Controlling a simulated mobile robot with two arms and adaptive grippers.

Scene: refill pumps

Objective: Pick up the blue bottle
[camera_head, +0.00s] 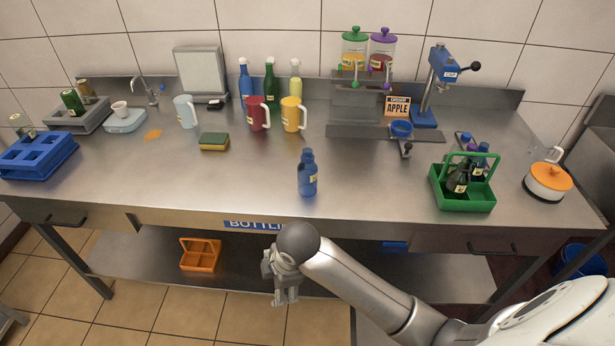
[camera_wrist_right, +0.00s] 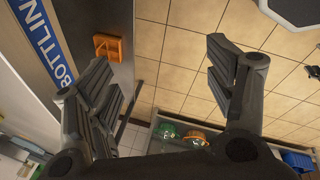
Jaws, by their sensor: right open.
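A blue bottle (camera_head: 307,175) stands upright near the front edge of the steel counter, about the middle. Another blue bottle (camera_head: 246,80) stands at the back, beside a green one. My right gripper (camera_head: 286,297) hangs below and in front of the counter edge, left of the front blue bottle, and touches nothing. In the right wrist view my right gripper (camera_wrist_right: 160,85) shows its fingers spread wide with nothing between them. The front blue bottle does not show in that view. My left gripper is not in view.
The counter (camera_head: 250,180) is clear around the front blue bottle. A green crate (camera_head: 464,203) with dark bottles stands to the right, with a kettle (camera_head: 548,182) beyond. Red (camera_head: 257,113) and yellow (camera_head: 292,114) mugs stand behind. An orange caddy (camera_head: 200,255) sits on the lower shelf.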

